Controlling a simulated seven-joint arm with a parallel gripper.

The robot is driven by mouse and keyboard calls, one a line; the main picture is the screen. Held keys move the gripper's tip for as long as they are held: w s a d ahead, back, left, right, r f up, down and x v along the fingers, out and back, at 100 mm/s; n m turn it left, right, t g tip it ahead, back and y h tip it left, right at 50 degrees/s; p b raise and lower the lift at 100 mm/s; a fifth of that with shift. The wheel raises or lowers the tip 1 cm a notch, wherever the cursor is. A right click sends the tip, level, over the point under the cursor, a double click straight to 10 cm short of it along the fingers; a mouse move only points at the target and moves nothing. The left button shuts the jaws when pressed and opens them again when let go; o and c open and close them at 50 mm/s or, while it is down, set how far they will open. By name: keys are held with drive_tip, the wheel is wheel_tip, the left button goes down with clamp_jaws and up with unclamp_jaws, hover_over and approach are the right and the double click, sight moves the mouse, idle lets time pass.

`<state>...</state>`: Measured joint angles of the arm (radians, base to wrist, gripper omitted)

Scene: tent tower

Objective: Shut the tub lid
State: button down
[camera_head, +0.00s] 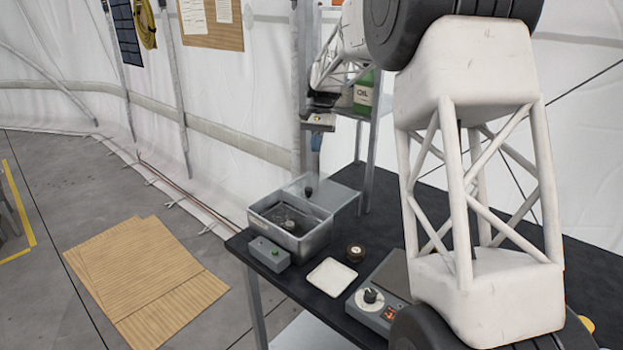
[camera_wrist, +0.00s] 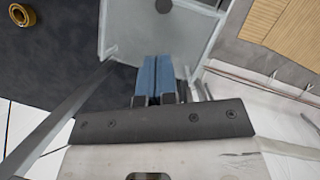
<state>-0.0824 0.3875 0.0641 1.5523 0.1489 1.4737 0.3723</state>
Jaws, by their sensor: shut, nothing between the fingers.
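The grey tub (camera_head: 322,247) stands at the table's far left corner, and its inside shows from above with a dark knobbed part in it. Its pale grey lid (camera_head: 338,195), with a black knob (camera_head: 308,191), lies over the back of the tub and reaches past it to the right, leaving the front uncovered. In the wrist view the lid (camera_wrist: 125,35) and its knob (camera_wrist: 163,6) are just ahead of my fingers. My gripper (camera_wrist: 156,60) is shut and empty, with blue fingertips; in the head view it hangs above and behind the lid. Contact cannot be told.
A shelf post (camera_head: 371,150) and an oil can (camera_head: 363,95) are behind.

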drive_tip(key=shift+w+a+f, duration=0.2)
drive_tip(key=shift+w+f, duration=0.2)
drive_tip(key=shift+w, duration=0.25)
drive_tip(key=shift+f, duration=0.1)
drive_tip(key=shift+x, duration=4.9)
drive_tip(key=shift+s, duration=0.15)
drive_tip(key=s+a, duration=1)
